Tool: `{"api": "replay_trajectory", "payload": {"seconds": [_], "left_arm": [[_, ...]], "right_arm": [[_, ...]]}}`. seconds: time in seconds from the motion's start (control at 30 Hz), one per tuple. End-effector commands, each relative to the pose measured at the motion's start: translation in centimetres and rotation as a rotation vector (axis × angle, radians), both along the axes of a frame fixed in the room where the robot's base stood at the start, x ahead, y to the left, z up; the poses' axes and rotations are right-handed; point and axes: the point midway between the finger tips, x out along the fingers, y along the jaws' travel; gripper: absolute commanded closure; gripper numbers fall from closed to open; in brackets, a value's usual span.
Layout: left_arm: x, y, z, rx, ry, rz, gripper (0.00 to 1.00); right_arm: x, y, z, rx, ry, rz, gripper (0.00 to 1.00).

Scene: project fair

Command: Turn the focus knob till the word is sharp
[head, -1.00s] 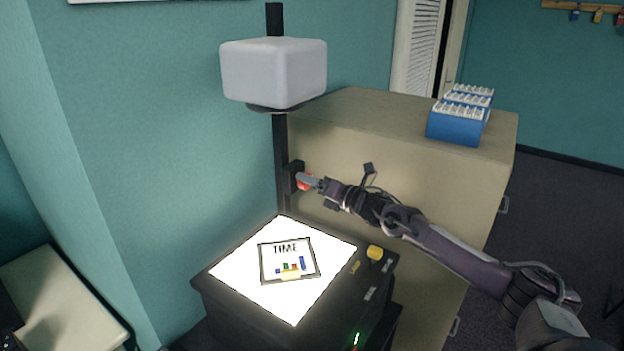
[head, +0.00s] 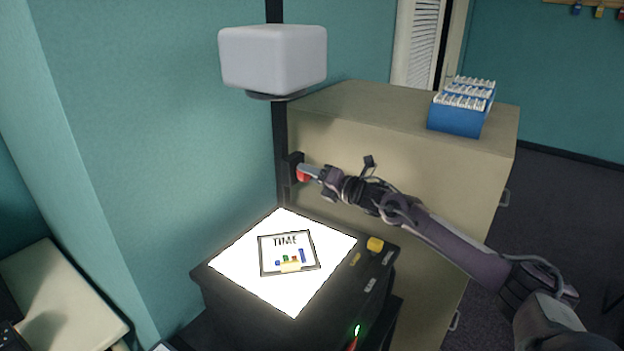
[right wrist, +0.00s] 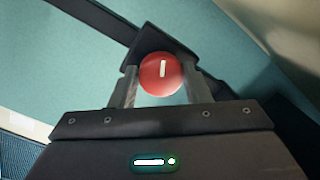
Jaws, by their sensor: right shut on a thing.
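The red focus knob (head: 303,174) sits on a black bracket on the projector's black post (head: 281,135). My right gripper (head: 308,172) is shut on it. In the right wrist view the knob (right wrist: 162,73) lies between the two fingers (right wrist: 160,85), its white mark nearly upright and slightly tilted. A transparency (head: 288,253) with the word TIME and a small coloured bar chart lies on the lit stage (head: 240,262). The white projector head (head: 272,58) is above on the post. The projected word is not in view. My left gripper is not in view.
A beige cabinet (head: 400,140) stands behind my right arm, with a blue box of slides (head: 458,118) on top. A yellow knob (head: 375,244) is on the projector base's right corner. A pale table (head: 60,305) is at lower left.

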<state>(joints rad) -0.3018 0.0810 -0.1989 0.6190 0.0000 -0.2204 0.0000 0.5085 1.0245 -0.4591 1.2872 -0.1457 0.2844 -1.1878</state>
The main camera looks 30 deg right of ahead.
Motion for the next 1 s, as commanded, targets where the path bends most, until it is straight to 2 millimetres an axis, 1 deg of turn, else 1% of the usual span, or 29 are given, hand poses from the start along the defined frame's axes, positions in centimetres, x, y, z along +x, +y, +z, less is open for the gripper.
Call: {"api": "replay_trajectory", "payload": {"seconds": [0.03,0.2,0.27,0.4,0.6,0.63,0.77,0.8,1.0], "left_arm": [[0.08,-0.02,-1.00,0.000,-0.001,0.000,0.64],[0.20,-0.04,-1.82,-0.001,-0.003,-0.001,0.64],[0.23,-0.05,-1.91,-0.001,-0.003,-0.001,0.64],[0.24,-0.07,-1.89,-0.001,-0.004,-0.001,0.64],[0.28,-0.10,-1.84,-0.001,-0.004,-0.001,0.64],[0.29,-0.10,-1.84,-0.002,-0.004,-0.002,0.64],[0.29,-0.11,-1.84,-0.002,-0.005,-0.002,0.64],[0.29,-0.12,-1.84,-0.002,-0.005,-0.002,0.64],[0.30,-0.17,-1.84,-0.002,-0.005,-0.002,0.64]], "right_arm": [[0.02,-0.09,-0.45,0.054,0.021,-0.002,0.80],[0.03,-0.10,-0.27,0.222,0.092,-0.001,0.80],[0.03,-0.10,-0.22,0.257,0.107,-0.001,0.80],[0.01,-0.09,-0.14,0.286,0.120,-0.001,0.80],[0.02,-0.10,-0.14,0.284,0.120,-0.002,0.80],[0.02,-0.10,-0.14,0.284,0.120,-0.002,0.56],[0.02,-0.10,-0.12,0.283,0.119,-0.001,0.39],[0.02,-0.11,-0.12,0.283,0.119,-0.001,0.36],[0.02,-0.10,-0.07,0.283,0.118,0.000,0.36]]}}
